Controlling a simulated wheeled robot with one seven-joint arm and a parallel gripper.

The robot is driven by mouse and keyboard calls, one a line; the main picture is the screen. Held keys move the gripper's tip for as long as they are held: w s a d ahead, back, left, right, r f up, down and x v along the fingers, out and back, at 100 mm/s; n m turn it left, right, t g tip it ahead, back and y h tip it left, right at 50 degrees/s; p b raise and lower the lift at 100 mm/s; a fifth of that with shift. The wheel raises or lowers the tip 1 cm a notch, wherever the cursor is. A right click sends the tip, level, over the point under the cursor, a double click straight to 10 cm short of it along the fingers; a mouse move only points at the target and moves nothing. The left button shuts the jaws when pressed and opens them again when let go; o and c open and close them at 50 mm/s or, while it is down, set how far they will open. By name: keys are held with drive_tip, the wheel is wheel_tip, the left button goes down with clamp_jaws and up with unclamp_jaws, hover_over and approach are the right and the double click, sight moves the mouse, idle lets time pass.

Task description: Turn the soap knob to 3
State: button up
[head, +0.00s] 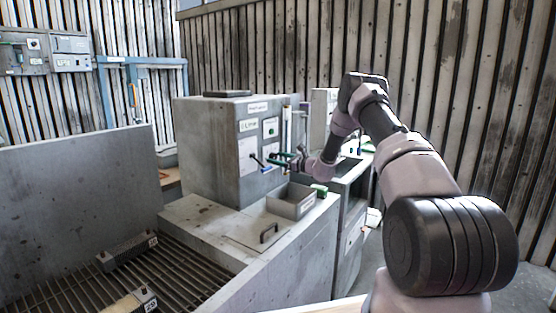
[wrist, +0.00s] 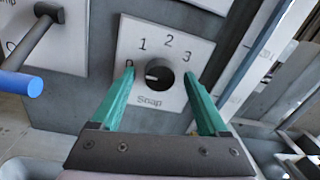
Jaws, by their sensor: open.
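The soap knob (wrist: 160,74) is a dark round knob on a white plate marked 0, 1, 2 and 3. A small light mark on the knob's left side faces the 0. My gripper (wrist: 159,78) is open, with one green finger on each side of the knob. The left fingertip covers part of the 0. I cannot tell whether either finger touches the knob. In the head view my gripper (head: 286,158) is at the front of the grey cabinet (head: 210,150), and the knob is not clearly visible there.
A grey lever with a blue handle (wrist: 20,84) sticks out left of the soap plate. An open grey bin (head: 291,203) and a small green block (head: 320,190) are on the counter below the cabinet. A counter lid with a handle (head: 268,233) is nearer.

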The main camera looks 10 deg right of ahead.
clamp_jaws()
